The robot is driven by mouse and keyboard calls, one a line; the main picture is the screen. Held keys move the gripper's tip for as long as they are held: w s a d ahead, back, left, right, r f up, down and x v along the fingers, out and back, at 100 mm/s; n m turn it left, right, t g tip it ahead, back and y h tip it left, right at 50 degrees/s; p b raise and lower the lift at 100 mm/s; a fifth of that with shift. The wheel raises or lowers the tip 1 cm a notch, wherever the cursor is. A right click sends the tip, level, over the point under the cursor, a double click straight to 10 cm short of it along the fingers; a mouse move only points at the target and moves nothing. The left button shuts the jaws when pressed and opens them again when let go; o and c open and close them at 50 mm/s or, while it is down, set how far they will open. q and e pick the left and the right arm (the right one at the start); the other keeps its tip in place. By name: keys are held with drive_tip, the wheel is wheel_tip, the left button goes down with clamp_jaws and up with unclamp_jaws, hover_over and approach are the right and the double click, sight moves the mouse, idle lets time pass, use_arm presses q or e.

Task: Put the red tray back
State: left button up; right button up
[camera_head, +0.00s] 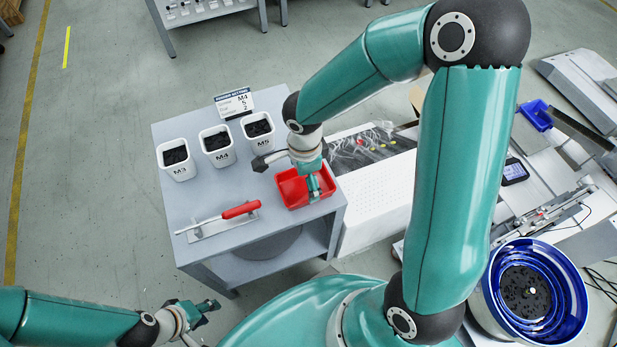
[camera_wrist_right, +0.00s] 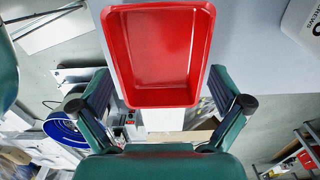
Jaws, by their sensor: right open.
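The empty red tray (camera_head: 291,190) sits at the right front corner of the grey table, beside the M5 bin. My right gripper (camera_head: 315,187) is over the tray's right side in the head view and hides part of it. In the right wrist view, the red tray (camera_wrist_right: 158,45) is ahead of my open right gripper (camera_wrist_right: 162,92), with its lower wall between the two spread fingers. I cannot tell whether the fingers touch it. My left gripper (camera_head: 207,308) is low at the left, away from the table; its jaw opening is unclear.
Three white bins of dark screws, M3 (camera_head: 176,160), M4 (camera_head: 217,146) and M5 (camera_head: 257,131), stand behind a red-handled screwdriver (camera_head: 240,210) on the grey table (camera_head: 165,208). A sign (camera_head: 234,103) stands behind them. A blue bowl feeder (camera_head: 535,295) is at right.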

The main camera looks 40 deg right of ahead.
sight(305, 189)
wheel_tip(305, 189, up, 10)
drive_tip(key=p, duration=0.2)
drive_tip(key=shift+f, duration=0.2)
idle(0.3)
